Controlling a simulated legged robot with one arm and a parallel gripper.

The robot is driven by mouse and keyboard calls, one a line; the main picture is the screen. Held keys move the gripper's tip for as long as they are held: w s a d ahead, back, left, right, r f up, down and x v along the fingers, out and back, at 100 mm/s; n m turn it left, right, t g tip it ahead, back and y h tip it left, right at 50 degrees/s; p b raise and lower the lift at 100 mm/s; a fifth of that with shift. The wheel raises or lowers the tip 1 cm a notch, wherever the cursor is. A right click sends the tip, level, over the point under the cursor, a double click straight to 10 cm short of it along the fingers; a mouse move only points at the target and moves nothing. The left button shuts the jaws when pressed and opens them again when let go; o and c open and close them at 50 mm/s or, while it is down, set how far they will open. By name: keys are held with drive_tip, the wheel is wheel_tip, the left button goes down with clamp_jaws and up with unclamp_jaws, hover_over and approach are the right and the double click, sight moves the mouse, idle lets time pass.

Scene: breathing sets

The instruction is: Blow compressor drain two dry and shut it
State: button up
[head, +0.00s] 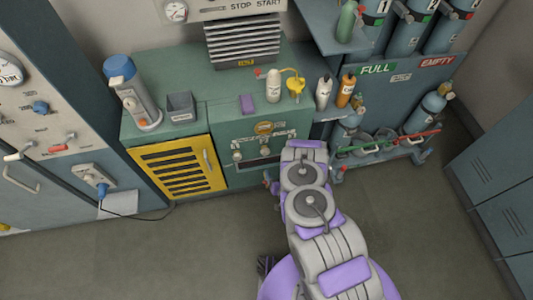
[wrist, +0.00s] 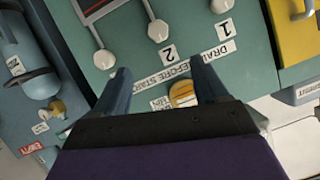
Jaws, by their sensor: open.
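Compressor drain two is the pale round knob (wrist: 158,30) on a thin stem beside the label "2" (wrist: 168,52) on the green compressor front. The wrist picture shows the labels upside down. Drain one's knob (wrist: 220,5) shows at the top edge, beside the label "1". A third pale knob (wrist: 104,58) is to the left of drain two. My gripper (wrist: 160,75) is open and empty, its fingers spread below drain two's knob in the picture and apart from it. In the head view my arm hides the gripper and part of the compressor front (head: 220,132).
A yellow louvred panel (head: 180,167) is left of the compressor front. A cylinder marked "2" (wrist: 27,72) stands at the left in the wrist view. Bottles (head: 323,92) stand on the ledge at right. Floor (head: 150,240) is clear at left.

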sight(266, 153)
drive_tip(key=b+x, duration=0.5)
drive_tip(key=x, duration=1.2)
drive_tip(key=shift+d+f+b, duration=0.1)
drive_tip(key=shift+d+b, duration=0.05)
drive_tip(key=shift+b, duration=0.15)
drive_tip(key=shift+s, duration=0.1)
drive_tip(key=c, duration=1.1)
